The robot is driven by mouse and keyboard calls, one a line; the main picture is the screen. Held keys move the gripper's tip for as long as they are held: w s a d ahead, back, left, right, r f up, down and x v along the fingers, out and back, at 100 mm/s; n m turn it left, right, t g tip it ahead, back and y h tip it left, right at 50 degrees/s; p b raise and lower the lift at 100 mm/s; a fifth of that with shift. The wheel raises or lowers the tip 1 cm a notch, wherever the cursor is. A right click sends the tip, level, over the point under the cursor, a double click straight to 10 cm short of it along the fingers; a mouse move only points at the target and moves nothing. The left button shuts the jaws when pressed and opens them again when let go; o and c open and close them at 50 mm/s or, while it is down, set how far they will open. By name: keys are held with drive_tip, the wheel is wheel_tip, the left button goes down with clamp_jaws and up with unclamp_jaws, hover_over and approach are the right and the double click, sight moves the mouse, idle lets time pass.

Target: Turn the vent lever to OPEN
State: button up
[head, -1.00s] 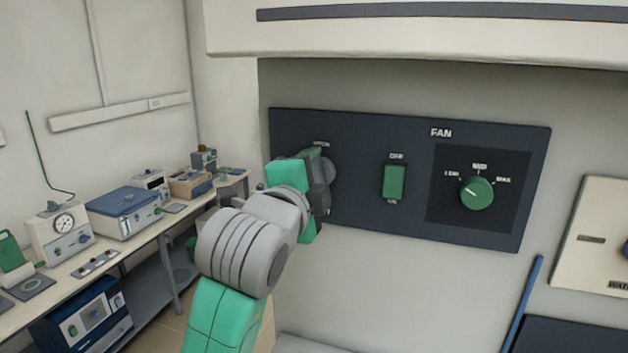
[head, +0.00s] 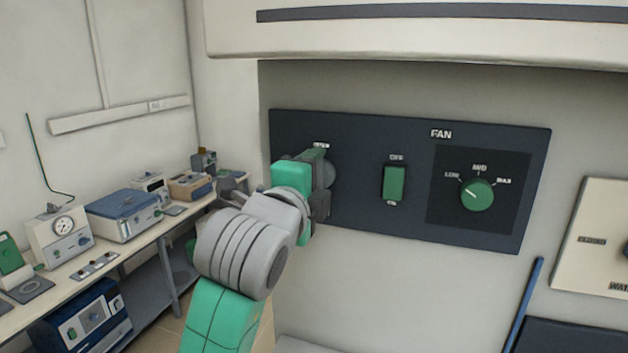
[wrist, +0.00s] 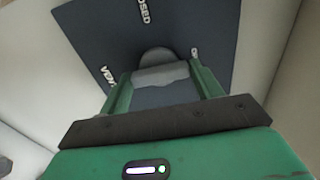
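The vent control's round grey hub (head: 329,172) is on the left of the dark fan panel, partly behind my gripper. In the wrist view the hub (wrist: 156,55) lies just beyond the fingertips. The wrist view shows part of the CLOSED label (wrist: 144,12) and the VENT label (wrist: 108,77), with a third label cut off by the right finger. My gripper (wrist: 160,78) has its two green fingers apart, with a light grey piece spanning the gap between their tips. I cannot tell whether they press on it. The lever's direction is hidden.
The fan panel (head: 360,215) also carries a green rocker switch (head: 394,183) and a green FAN knob (head: 477,194) to the right. A pale overhang (head: 420,35) runs above. A bench (head: 95,285) with several instruments stands at the left.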

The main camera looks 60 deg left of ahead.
drive_tip(key=o, duration=0.3)
drive_tip(key=b+v, duration=0.2)
drive_tip(key=v, duration=0.5)
drive_tip(key=shift+s+d, duration=0.3)
drive_tip(key=shift+d, duration=0.05)
